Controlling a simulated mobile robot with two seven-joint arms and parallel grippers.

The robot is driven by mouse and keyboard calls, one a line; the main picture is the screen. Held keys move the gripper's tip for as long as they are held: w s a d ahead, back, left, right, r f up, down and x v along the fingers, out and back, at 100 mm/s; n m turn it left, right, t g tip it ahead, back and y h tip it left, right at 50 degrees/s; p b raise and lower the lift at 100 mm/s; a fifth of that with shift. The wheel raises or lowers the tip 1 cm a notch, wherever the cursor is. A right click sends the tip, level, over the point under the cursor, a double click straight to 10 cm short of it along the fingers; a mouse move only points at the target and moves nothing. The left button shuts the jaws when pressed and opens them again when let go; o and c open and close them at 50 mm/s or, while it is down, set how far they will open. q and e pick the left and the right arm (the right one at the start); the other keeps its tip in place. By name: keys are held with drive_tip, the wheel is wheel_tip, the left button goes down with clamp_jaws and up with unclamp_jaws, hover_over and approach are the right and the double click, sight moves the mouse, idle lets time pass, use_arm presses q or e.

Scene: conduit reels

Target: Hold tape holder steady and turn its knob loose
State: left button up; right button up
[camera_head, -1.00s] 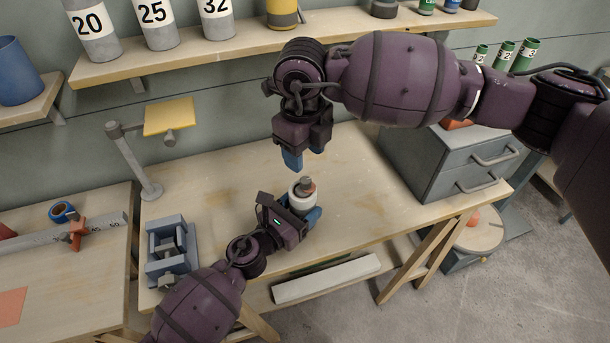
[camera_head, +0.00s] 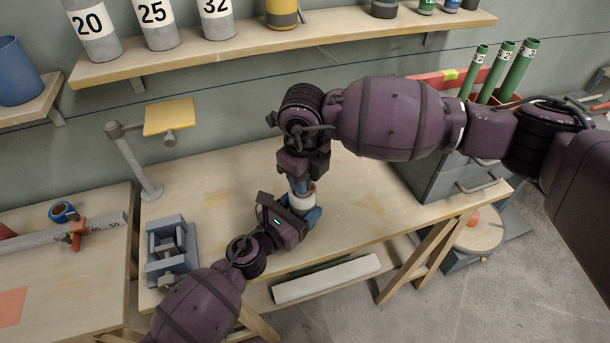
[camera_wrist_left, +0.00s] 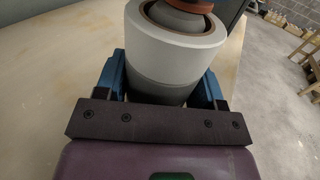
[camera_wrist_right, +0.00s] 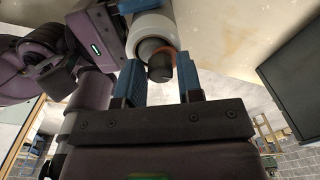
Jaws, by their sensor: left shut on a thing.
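My right gripper (camera_head: 301,186) points down from above over the holder's top. In the right wrist view the dark grey knob (camera_wrist_right: 159,69), with an orange-red part beside it, lies between the open right fingers (camera_wrist_right: 160,72), with gaps visible. The knob is hidden by the right gripper in the head view.
A grey-blue clamp-like fixture (camera_head: 172,252) stands on the bench at left, with a yellow-topped stand (camera_head: 168,116) behind it. A grey drawer cabinet (camera_head: 450,178) is at the bench's right end. A shelf (camera_head: 290,50) with numbered cylinders runs above. Bench surface around the holder is mostly clear.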

clamp_jaws()
